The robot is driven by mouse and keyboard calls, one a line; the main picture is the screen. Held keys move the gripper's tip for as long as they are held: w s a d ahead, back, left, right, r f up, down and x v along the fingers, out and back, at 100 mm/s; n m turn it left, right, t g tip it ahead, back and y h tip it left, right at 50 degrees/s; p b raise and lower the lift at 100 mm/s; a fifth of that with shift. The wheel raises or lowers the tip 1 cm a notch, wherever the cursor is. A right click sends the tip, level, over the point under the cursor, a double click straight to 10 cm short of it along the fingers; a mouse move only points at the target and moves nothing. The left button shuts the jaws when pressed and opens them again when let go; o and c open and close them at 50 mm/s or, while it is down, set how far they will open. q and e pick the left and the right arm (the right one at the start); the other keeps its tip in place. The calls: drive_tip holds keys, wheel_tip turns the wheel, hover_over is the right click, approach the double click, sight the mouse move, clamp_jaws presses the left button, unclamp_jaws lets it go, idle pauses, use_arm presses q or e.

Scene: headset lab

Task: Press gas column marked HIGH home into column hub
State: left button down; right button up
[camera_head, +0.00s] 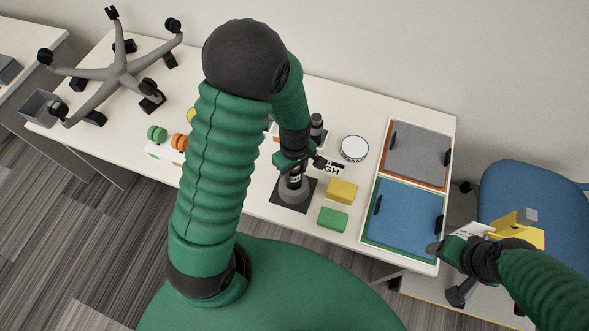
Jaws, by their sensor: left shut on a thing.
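My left gripper (293,162) reaches down over the middle of the table and is shut on a dark upright gas column (294,180). The column's lower end meets a grey round hub (292,193) on a dark square mat; I cannot tell how deep it sits. A white card (331,169) showing the letters "GH" lies just right of the gripper, its left part hidden. A second dark column (316,125) stands behind. My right gripper (437,250) is at the right edge of the table, its jaws unclear.
Yellow (342,190) and green (333,218) blocks and a round white tin (354,148) are nearby. Trays with a grey pad (417,155) and blue pad (408,218) lie right. A five-legged chair base (120,72) is at left. A blue chair (520,205) stands right.

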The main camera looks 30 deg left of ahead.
use_arm(q)
drive_tip(key=shift+f+b, duration=1.15)
drive_tip(key=shift+f, duration=0.6)
drive_tip(key=c, duration=0.7)
unclamp_jaws()
drive_tip(key=shift+o, duration=0.2)
wheel_tip(320, 180, up, 17)
drive_tip(key=shift+d+f+p, duration=0.1)
drive_tip(key=shift+d+p, duration=0.05)
drive_tip(key=shift+p, duration=0.3)
